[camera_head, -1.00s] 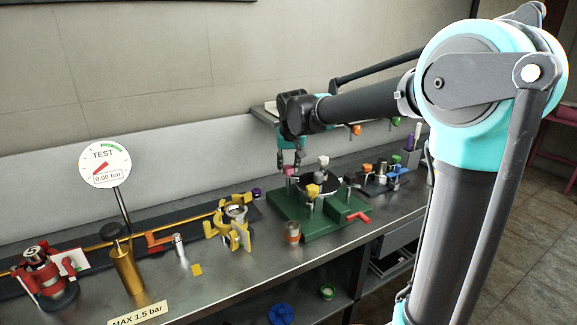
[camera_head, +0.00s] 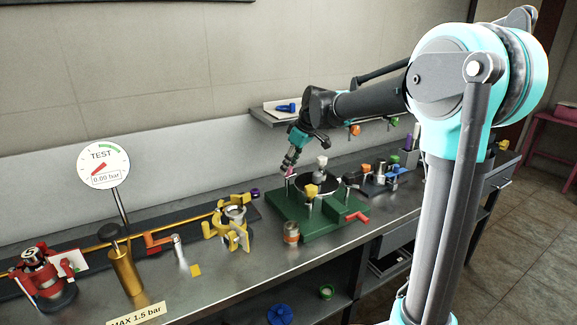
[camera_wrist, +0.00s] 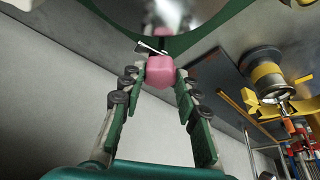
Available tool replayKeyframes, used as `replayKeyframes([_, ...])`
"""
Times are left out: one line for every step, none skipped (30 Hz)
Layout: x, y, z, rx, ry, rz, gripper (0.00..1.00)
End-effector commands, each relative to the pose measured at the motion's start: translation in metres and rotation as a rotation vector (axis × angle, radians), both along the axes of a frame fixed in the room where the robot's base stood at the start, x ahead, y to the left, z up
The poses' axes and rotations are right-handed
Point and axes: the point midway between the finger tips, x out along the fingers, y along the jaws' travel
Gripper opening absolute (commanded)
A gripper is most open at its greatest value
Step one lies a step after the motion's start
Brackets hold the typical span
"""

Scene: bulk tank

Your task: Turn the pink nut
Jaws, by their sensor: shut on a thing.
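The pink nut (camera_wrist: 160,71) sits between my two fingertips in the wrist view, near the edge of the round disc. My gripper (camera_wrist: 161,80) is shut on it, with one finger on each side. In the head view, my gripper (camera_head: 289,164) reaches down, tilted, to the back left corner of the green base (camera_head: 310,227), and the pink nut (camera_head: 291,172) shows only as a small patch at the fingertips. The dark round disc (camera_head: 318,184) lies on the green base, with a grey knob and a yellow nut (camera_head: 312,191) near it.
A red handle (camera_head: 357,216) juts from the base's right side. A copper-coloured can (camera_head: 291,233) stands in front, and a yellow clamp (camera_head: 230,228) is to the left. A block with coloured knobs (camera_head: 378,180) is to the right. A shelf (camera_head: 268,116) hangs behind my arm.

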Motion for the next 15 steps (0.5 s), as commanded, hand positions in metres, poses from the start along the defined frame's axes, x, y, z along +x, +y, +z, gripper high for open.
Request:
replayKeyframes([0.0016, -0.0004, 0.0003, 0.001, 0.000, 0.040, 0.03])
replayKeyframes([0.0020, -0.0005, 0.0003, 0.001, 0.000, 0.069, 0.03])
replayKeyframes([0.0022, -0.0009, 0.0002, 0.000, 0.001, 0.105, 0.03])
replayKeyframes([0.0024, -0.0009, 0.0002, 0.000, 0.000, 0.132, 0.03])
replayKeyframes([0.0026, -0.0009, 0.0003, 0.001, 0.000, 0.158, 0.03])
replayKeyframes([0.0025, -0.0010, 0.0002, 0.001, 0.001, 0.193, 0.03])
replayKeyframes([0.0030, -0.0010, 0.0002, 0.000, 0.000, 0.219, 0.03])
replayKeyframes([0.0032, -0.0009, 0.0001, 0.000, 0.000, 0.243, 0.03])
replayKeyframes([0.0033, -0.0008, 0.0001, 0.000, 0.000, 0.275, 0.03])
replayKeyframes([0.0033, -0.0007, 0.0001, 0.000, 0.000, 0.298, 0.03])
replayKeyframes([0.0035, -0.0007, 0.0002, 0.001, -0.001, 0.318, 0.03])
replayKeyframes([0.0033, -0.0007, 0.0001, 0.000, 0.000, 0.346, 0.03])
replayKeyframes([0.0034, -0.0007, 0.0001, 0.000, 0.000, 0.365, 0.03])
replayKeyframes([0.0037, -0.0008, 0.0000, 0.000, -0.001, 0.383, 0.03])
replayKeyframes([0.0041, -0.0008, 0.0000, 0.000, -0.001, 0.404, 0.03])
